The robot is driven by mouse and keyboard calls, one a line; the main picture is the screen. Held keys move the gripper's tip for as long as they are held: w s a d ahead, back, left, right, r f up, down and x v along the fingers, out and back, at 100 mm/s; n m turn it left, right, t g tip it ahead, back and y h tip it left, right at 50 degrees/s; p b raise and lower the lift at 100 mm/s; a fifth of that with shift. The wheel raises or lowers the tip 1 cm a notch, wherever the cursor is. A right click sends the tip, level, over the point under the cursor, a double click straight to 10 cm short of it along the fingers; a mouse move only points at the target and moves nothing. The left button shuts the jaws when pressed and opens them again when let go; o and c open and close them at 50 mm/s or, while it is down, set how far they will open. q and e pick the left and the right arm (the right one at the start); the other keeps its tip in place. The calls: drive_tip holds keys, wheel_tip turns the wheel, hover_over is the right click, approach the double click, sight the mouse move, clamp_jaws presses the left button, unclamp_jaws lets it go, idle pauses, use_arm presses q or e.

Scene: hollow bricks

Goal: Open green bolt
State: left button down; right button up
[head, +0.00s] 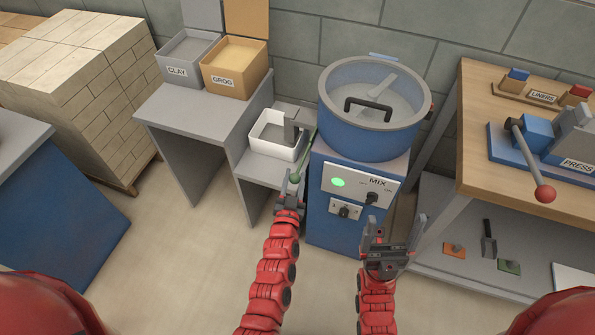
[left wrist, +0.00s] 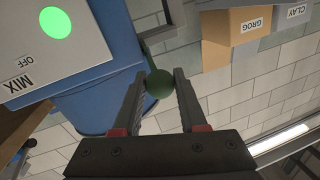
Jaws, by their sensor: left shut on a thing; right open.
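The green bolt (head: 303,160) is a thin green lever on the left side of the blue mixer (head: 365,143), ending in a round knob. In the left wrist view its dark green knob (left wrist: 159,83) sits between my left fingers. My left gripper (head: 292,190) is shut on this knob; it also shows in the left wrist view (left wrist: 163,90). My right gripper (head: 383,235) is open and empty, in front of the mixer's base, below the control panel. The mixer's lid with a black handle (head: 381,104) is down on the drum.
The mixer's panel (head: 357,185) has a lit green light and a MIX switch. A white tub (head: 270,147) stands on a low shelf left of the bolt. CLAY (head: 178,73) and GROG (head: 222,83) bins are behind left. The press bench (head: 474,160) bounds the right.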

use_arm(q)
drive_tip(key=shift+c, duration=2.3)
unclamp_jaws()
drive_tip(key=s+a+p, duration=0.2)
drive_tip(key=s+p, duration=0.2)
drive_tip(key=s, duration=1.3)
drive_tip(key=shift+s, duration=0.1)
